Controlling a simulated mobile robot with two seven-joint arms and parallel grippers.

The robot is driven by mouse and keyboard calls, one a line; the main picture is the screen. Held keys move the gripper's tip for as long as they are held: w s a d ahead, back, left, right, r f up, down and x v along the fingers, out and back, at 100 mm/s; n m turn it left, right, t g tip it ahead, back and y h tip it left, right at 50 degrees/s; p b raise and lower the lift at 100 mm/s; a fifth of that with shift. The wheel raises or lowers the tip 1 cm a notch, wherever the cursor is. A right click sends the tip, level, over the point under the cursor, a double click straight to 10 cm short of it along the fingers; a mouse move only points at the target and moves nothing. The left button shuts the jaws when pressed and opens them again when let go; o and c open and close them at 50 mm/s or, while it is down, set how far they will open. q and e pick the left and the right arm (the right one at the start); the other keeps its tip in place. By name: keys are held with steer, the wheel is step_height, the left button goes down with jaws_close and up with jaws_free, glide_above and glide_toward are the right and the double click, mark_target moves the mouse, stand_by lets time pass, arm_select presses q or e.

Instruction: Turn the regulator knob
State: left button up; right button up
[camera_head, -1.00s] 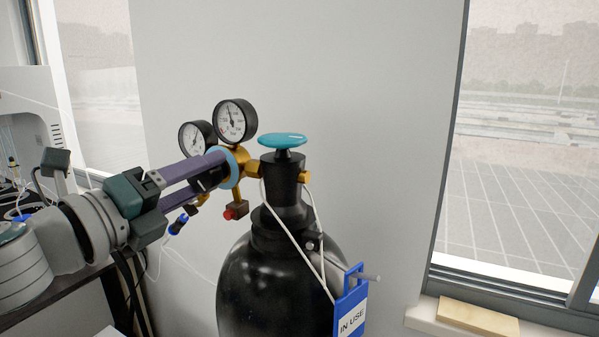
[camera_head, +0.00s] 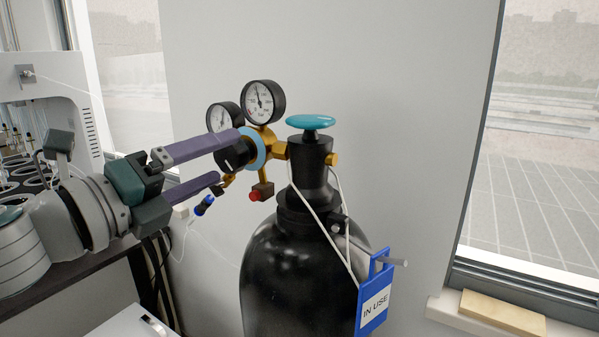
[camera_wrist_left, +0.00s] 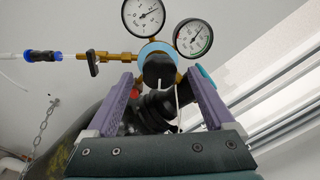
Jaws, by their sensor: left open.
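The regulator knob (camera_head: 236,156) is black, round and set in front of a light blue ring on the brass regulator (camera_head: 264,140). In the left wrist view the knob (camera_wrist_left: 158,70) shows a white mark pointing down. My left gripper (camera_head: 228,157) has two purple fingers, spread open with nothing between them but the knob's area. In the left wrist view the fingertips (camera_wrist_left: 160,76) lie on either side of the knob, with gaps visible. How far the tips reach along it is hard to tell. My right gripper is not in view.
Two pressure gauges (camera_head: 263,101) sit above the knob. A black gas cylinder (camera_head: 290,275) with a teal valve wheel (camera_head: 310,122) and a blue "IN USE" tag (camera_head: 374,305) stands to the right. A blue hose fitting (camera_head: 204,205) hangs below the fingers.

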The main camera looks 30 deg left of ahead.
arm_select(q)
steer(key=s+b, duration=0.2)
steer(key=s, duration=0.5)
steer(key=shift+a+f, duration=0.15)
steer(key=shift+a, duration=0.3)
